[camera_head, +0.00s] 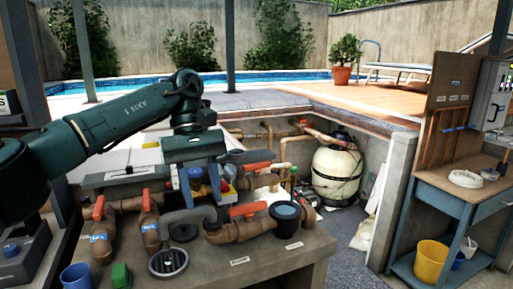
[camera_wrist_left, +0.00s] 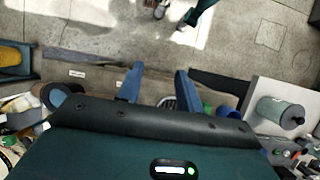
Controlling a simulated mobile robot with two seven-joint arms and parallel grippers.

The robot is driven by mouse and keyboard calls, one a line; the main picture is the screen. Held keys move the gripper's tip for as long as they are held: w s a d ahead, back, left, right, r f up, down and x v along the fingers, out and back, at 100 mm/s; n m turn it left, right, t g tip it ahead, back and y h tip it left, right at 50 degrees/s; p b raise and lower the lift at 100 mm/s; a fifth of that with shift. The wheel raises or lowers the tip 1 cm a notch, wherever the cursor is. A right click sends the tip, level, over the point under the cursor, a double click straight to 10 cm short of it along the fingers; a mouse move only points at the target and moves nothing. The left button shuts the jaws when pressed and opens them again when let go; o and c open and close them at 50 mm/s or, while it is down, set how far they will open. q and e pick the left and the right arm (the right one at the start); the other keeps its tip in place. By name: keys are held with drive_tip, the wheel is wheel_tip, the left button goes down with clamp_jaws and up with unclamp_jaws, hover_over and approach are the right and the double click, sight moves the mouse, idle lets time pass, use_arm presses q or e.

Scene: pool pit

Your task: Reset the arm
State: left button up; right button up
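My left arm (camera_head: 110,122) comes in from the left, and its dark green wrist hangs over the bench with the pipes. My left gripper (camera_head: 201,188) points down with its blue fingers apart, among or just above the pipes and valves. In the left wrist view the two blue fingers of the left gripper (camera_wrist_left: 157,86) stand apart with nothing held between them. I cannot tell whether the fingertips touch the pipework. My right gripper is not in view.
Brown pipes (camera_head: 232,232) with orange-handled valves crowd the bench (camera_head: 285,258). A round grate (camera_head: 168,262), a blue cup (camera_head: 77,278) and a green block (camera_head: 121,276) sit near its front. A filter tank (camera_head: 336,172) stands in the pit behind. A side table (camera_head: 440,190) is at right.

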use_arm(q)
drive_tip(key=s+d+f+n+h, duration=0.4)
drive_tip(key=d+f+n+h, duration=0.1)
drive_tip(key=d+n+h, duration=0.5)
drive_tip(key=s+d+f+n+h, duration=0.55)
drive_tip(key=d+n+h, duration=0.2)
drive_tip(key=d, duration=0.35)
drive_tip(key=w+a+f+n+t+y+p, duration=0.1)
drive_tip(key=a+f+n+t+y, duration=0.7)
drive_tip(key=n, duration=0.9)
drive_tip(key=w+a+f+n+t+y, duration=0.1)
drive_tip(key=a+f+n+t, duration=0.45)
drive_tip(key=n+t, duration=1)
drive_tip(key=s+a+f+n+g+y, duration=0.7)
drive_tip(key=s+a+f+n, duration=0.4)
drive_tip(key=s+f+n, duration=0.2)
drive_tip(key=shift+s+a+f+n+g+p, duration=0.25)
drive_tip(key=shift+a+f+n+g+p, duration=0.15)
drive_tip(key=shift+f+n+g, duration=0.45)
drive_tip(key=shift+y, duration=0.25)
